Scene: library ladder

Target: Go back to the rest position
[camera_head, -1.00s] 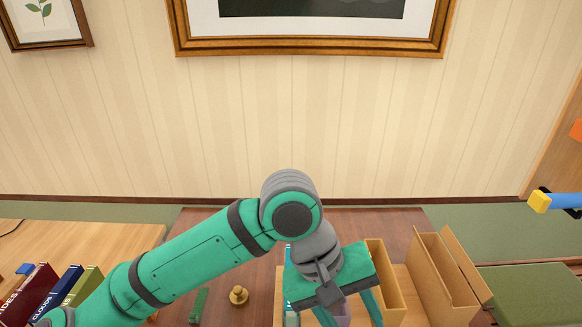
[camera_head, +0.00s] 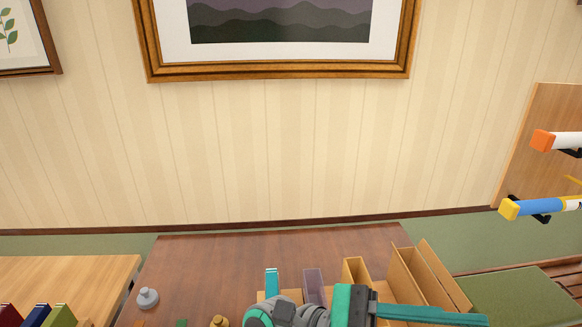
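My gripper (camera_head: 430,314) is low in the picture, right of the middle. It lies sideways, its teal finger part pointing right across the front of the cardboard files. The fingers overlap from this side, so I cannot tell how far apart they are. Nothing held shows at their tips. My grey and teal wrist is cut off by the lower edge, and the rest of my arm is out of view.
On the dark wooden table (camera_head: 215,262) stand a teal book (camera_head: 271,281), a purple book (camera_head: 313,284), a tan file (camera_head: 356,270), cardboard files (camera_head: 408,272), a grey weight (camera_head: 147,298) and a brass weight (camera_head: 219,321). Capped tubes (camera_head: 540,208) project at right. A green cushion (camera_head: 515,298) lies below.

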